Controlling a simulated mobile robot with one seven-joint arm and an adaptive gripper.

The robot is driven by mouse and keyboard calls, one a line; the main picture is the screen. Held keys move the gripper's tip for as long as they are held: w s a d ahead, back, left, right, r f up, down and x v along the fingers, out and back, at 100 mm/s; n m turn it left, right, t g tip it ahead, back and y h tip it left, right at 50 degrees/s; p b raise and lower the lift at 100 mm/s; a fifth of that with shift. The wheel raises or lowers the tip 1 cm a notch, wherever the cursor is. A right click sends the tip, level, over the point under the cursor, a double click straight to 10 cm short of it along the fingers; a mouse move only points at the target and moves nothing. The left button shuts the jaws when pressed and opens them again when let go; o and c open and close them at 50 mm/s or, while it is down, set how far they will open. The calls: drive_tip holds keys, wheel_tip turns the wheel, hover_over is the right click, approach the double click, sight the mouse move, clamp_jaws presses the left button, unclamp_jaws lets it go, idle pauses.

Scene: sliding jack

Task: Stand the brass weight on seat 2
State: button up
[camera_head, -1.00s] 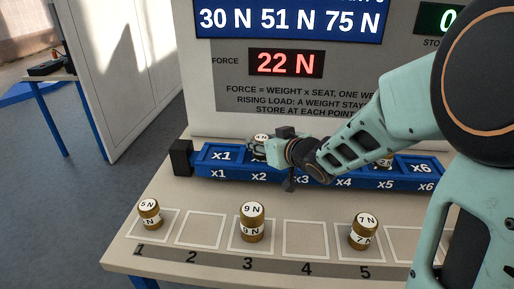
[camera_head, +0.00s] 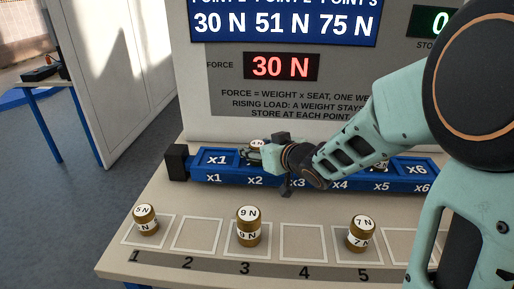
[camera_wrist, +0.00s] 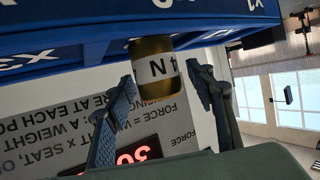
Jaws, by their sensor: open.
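A brass weight with a white label, reading 4 N in the wrist view (camera_wrist: 160,78), stands in the blue seat rail (camera_head: 207,178) at about seat x2. In the head view only its top (camera_head: 257,143) shows behind my gripper (camera_head: 253,154). In the wrist view my gripper (camera_wrist: 158,92) is open, with one finger on each side of the weight and a gap visible by each finger. The base of the weight meets the blue rail; the exact seating is partly hidden. Seat x3 is hidden by my wrist.
Another brass weight (camera_head: 381,165) sits on the rail near x5, partly covered by my arm. On the table stand weights marked 5 N (camera_head: 146,219), 9 N (camera_head: 248,226) and 7 N (camera_head: 361,233). Squares 2 and 4 are empty. The red force display (camera_head: 280,67) reads 30 N.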

drive_tip(key=p+v, duration=0.3)
drive_tip(key=v, duration=0.9)
drive_tip(key=shift+p, duration=0.35)
